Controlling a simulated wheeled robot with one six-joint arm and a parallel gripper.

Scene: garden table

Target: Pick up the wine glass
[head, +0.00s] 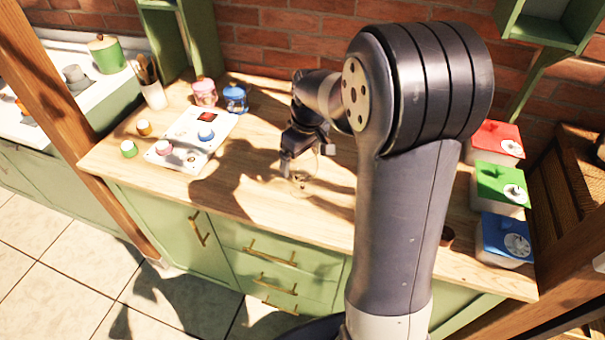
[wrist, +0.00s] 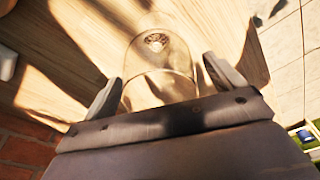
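The wine glass (wrist: 158,62) is clear and hard to make out. In the wrist view it lies between the two fingers of my gripper (wrist: 163,72), which stand apart on either side of it. A narrow gap seems to show on the right side; contact on the left is unclear. In the head view my gripper (head: 304,163) is low over the wooden counter, and the glass (head: 299,181) shows only as a faint outline beside it. My arm hides part of the counter to the right.
A white panel (head: 184,148) with coloured knobs lies on the counter's left. Pink (head: 205,93) and blue (head: 235,98) jars stand behind it. Red (head: 497,141), green (head: 500,186) and blue-lidded (head: 505,237) boxes line the right end.

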